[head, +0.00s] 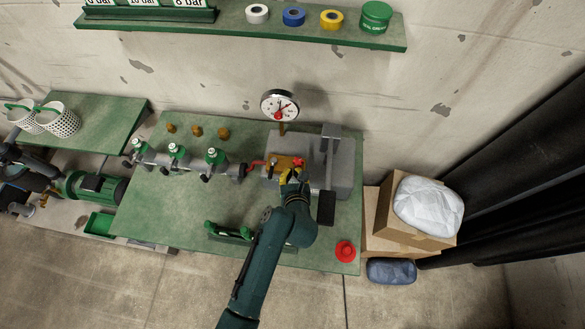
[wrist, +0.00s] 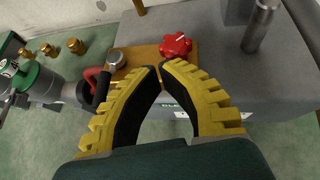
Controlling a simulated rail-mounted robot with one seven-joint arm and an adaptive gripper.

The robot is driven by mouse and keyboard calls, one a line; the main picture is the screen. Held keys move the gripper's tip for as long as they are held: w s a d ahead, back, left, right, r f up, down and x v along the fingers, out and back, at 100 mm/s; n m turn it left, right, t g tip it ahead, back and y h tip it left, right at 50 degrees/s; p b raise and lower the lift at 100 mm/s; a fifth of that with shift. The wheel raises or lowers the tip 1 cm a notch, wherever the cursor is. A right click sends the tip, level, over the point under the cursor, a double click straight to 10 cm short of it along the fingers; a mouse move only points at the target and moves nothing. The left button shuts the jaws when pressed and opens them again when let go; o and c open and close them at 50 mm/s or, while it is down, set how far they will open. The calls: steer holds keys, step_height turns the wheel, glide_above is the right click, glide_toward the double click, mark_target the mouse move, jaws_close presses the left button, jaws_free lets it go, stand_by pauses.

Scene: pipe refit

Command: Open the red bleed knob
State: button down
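The red bleed knob (wrist: 176,44) is a lobed red handwheel on a brass block (wrist: 150,52), just beyond my fingertips and slightly right in the wrist view. In the head view the knob (head: 299,162) shows small above my gripper (head: 290,177). My gripper's yellow, black-padded fingers (wrist: 160,72) have their tips nearly together, with nothing held between them. The tips look apart from the knob, though the exact depth gap is hard to tell. Part of the brass block is hidden behind the fingers.
A pressure gauge (head: 280,105) stands behind the block. A red-handled valve (wrist: 97,82) and green-topped valves (head: 214,157) lie left. A grey housing (head: 342,175) with a metal post (wrist: 259,25) is right. A red mushroom button (head: 345,250) sits at the bench's front right corner.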

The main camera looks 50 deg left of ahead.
steer(key=shift+w+a, duration=0.55)
steer(key=shift+a, duration=0.2)
